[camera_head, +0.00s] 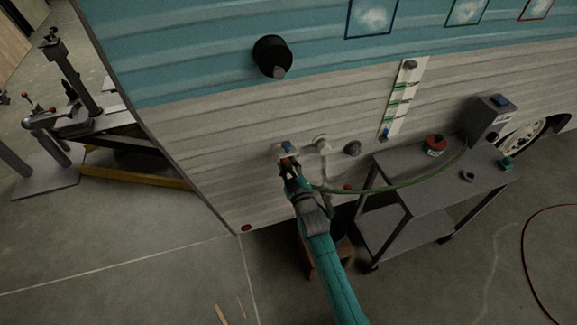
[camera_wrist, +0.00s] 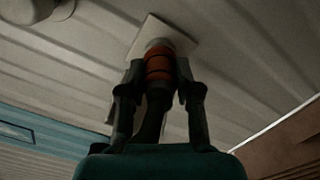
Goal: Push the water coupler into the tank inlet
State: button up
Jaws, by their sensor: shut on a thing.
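The water coupler (camera_wrist: 159,68), dark with orange-red bands, is between the fingers of my gripper (camera_wrist: 160,92) in the wrist view. Its front end meets a pale fitting on a square white plate, the tank inlet (camera_wrist: 177,35), on the camper wall. I cannot tell how deep the coupler sits. In the head view my gripper (camera_head: 289,167) is at the wall, shut on the coupler, and mostly hides it. The inlet plate (camera_head: 278,151) shows just past the fingertips, with a small blue part by it. A green hose (camera_head: 390,187) runs right from near my gripper.
A grey cart (camera_head: 405,178) stands at the right with a grey box (camera_head: 490,122) and a red-and-black round item (camera_head: 435,144) on it. A white pipe fitting (camera_head: 323,145) and a dark round fitting (camera_head: 352,149) are on the wall right of the inlet. Floor at the lower left is mostly clear.

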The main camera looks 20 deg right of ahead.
jog(key=shift+w, duration=0.25)
jog(key=o, duration=1.2)
jog(key=shift+c, duration=0.2)
jog(key=shift+s, duration=0.55)
jog(key=s, duration=1.1)
